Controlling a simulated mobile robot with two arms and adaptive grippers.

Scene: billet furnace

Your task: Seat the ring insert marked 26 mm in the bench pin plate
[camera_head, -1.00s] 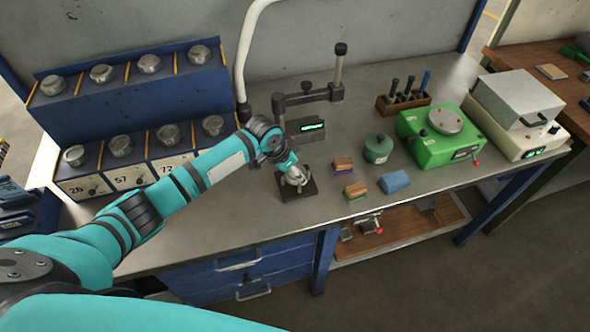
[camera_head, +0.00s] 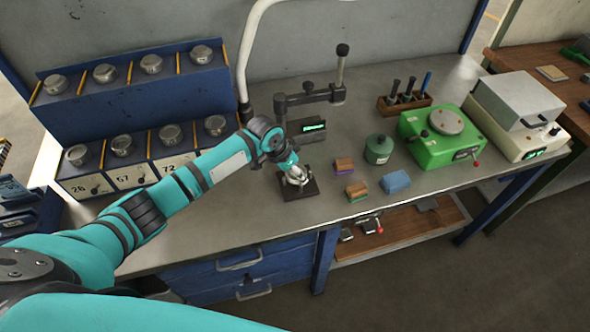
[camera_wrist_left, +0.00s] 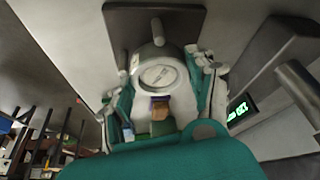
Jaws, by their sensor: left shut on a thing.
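My left gripper (camera_head: 294,174) is shut on a silver ring insert (camera_wrist_left: 160,62). Its fingers lie on both sides of the insert in the left wrist view (camera_wrist_left: 168,88). The insert has a round pale face with a mark too small to read. The dark square pin plate (camera_head: 287,195) lies on the bench right below the gripper. It also shows in the wrist view (camera_wrist_left: 120,22). A short metal pin (camera_wrist_left: 157,28) shows at the insert's far side. I cannot tell whether the insert touches the plate. My right gripper is not in view.
A blue rack (camera_head: 60,120) with several silver pieces and numbered labels, including 26, stands at the left. A gauge stand (camera_head: 307,98), small blocks (camera_head: 396,181), a green pot (camera_head: 378,150) and a green machine (camera_head: 425,145) stand behind and to the right. The front bench is clear.

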